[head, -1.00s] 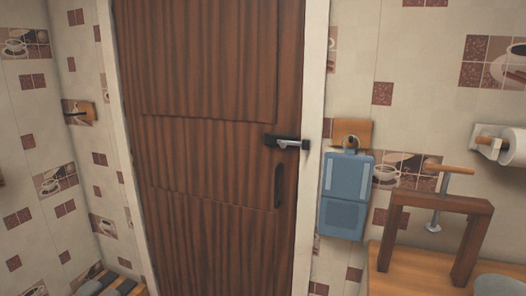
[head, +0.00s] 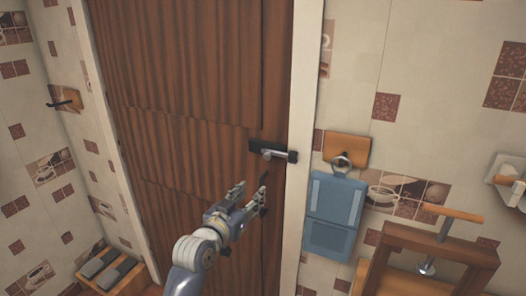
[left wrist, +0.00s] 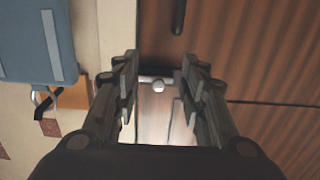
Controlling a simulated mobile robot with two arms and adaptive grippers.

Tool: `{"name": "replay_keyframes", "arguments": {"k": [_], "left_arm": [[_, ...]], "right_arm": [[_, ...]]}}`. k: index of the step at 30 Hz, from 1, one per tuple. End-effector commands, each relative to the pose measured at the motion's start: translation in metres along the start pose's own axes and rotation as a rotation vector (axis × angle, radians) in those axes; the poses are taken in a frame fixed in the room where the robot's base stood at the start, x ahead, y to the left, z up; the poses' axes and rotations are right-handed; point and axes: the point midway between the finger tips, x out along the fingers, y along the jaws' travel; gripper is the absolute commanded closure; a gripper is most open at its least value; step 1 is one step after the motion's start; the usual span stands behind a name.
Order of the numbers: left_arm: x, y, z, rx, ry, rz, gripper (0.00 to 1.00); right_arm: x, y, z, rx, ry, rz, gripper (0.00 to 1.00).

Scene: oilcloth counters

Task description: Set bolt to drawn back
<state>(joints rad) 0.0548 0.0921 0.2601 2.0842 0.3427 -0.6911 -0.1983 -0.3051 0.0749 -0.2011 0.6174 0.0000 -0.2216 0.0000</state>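The bolt (head: 274,152) is a silver bar with a small knob on a dark mount, at the right edge of the brown wooden door (head: 190,90). Its bar runs right toward a dark block beside the white frame. My left gripper (head: 252,191) is below the bolt in the head view, in front of the door, its fingers apart and empty. In the left wrist view the open fingers (left wrist: 160,60) flank the line of sight to the bolt's round knob (left wrist: 158,86). No contact with the bolt shows. My right gripper is out of view.
The white door frame (head: 304,100) is just right of the bolt. A blue hanging case (head: 335,210) hangs from a ring on a wooden plate (head: 347,148). A wooden stand with a clamp screw (head: 430,245) is at the lower right. A wooden box (head: 112,276) is at the lower left.

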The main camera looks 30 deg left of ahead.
Motion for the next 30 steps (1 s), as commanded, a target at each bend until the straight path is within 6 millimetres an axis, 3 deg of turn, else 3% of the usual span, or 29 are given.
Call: {"name": "replay_keyframes", "arguments": {"k": [1,3,6,11,24,30], "left_arm": [[-0.006,-0.001,-0.024,0.004,0.032,-0.001,0.61],[-0.012,-0.002,-0.043,0.008,0.062,-0.002,0.61],[-0.015,-0.003,-0.056,0.011,0.082,-0.002,0.61],[-0.003,-0.003,-0.061,0.011,0.087,-0.002,0.61],[0.066,-0.003,-0.066,0.011,0.085,-0.002,0.61],[0.084,-0.003,-0.066,0.011,0.085,-0.001,0.61]], "right_arm": [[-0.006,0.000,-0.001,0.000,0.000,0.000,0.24],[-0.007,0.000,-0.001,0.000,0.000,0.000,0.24],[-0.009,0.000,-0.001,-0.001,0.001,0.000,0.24],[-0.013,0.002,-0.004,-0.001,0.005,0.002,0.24],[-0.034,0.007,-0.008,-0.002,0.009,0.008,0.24],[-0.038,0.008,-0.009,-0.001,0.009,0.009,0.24]]}}
